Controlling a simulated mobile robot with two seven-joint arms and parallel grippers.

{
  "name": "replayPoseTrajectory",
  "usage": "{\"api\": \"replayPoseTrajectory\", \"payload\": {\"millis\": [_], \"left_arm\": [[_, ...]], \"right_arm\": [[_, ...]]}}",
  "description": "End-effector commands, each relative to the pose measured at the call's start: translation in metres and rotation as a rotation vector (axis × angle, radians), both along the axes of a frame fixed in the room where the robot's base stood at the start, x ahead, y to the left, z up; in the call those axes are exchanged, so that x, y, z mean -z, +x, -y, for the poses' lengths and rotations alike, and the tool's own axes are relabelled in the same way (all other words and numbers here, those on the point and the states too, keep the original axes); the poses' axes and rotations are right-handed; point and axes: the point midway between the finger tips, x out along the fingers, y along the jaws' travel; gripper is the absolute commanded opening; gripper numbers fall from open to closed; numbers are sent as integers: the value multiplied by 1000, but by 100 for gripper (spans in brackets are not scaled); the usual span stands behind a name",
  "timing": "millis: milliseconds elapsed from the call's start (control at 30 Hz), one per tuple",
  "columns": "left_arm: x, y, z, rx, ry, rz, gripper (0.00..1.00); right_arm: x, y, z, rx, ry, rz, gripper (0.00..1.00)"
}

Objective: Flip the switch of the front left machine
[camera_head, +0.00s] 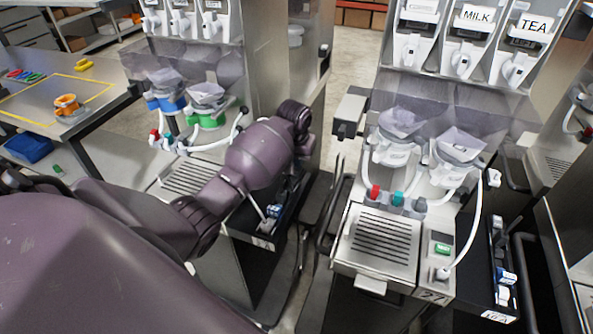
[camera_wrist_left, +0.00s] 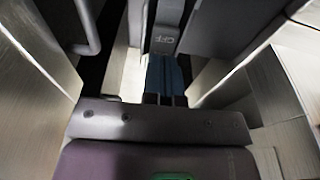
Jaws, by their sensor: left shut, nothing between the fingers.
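The left machine (camera_head: 245,65), with blue and green fittings (camera_head: 207,117) under its bags, stands partly behind my left arm. Its switch cannot be made out in the head view. In the left wrist view, a grey panel marked with what seems to read OFF (camera_wrist_left: 167,40) lies just beyond my left gripper (camera_wrist_left: 167,62). The gripper's bluish fingers are shut together and empty, pointing at the panel. I cannot tell whether they touch it. In the head view, the arm hides the fingers. My right gripper is not in view.
A second machine (camera_head: 385,240) with MILK and TEA labels stands to the right, with a narrow gap between. A grey box (camera_head: 350,112) sticks out at its left side. A steel table (camera_head: 45,105) with coloured items stands at the left. Metal side panels (camera_wrist_left: 275,95) flank my gripper.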

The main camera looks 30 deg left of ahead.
Motion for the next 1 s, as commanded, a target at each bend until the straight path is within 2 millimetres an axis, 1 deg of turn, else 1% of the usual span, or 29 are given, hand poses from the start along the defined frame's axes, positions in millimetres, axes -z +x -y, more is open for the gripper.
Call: {"api": "replayPoseTrajectory", "payload": {"millis": [767, 867, 1000], "left_arm": [[10, -1, 0, 0, 0, -2, 0], [9, -1, 0, 0, -1, -3, 0], [2, -1, 0, 0, 0, -2, 0]], "right_arm": [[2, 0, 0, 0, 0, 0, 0], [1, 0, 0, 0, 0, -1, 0], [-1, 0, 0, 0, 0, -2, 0]]}}
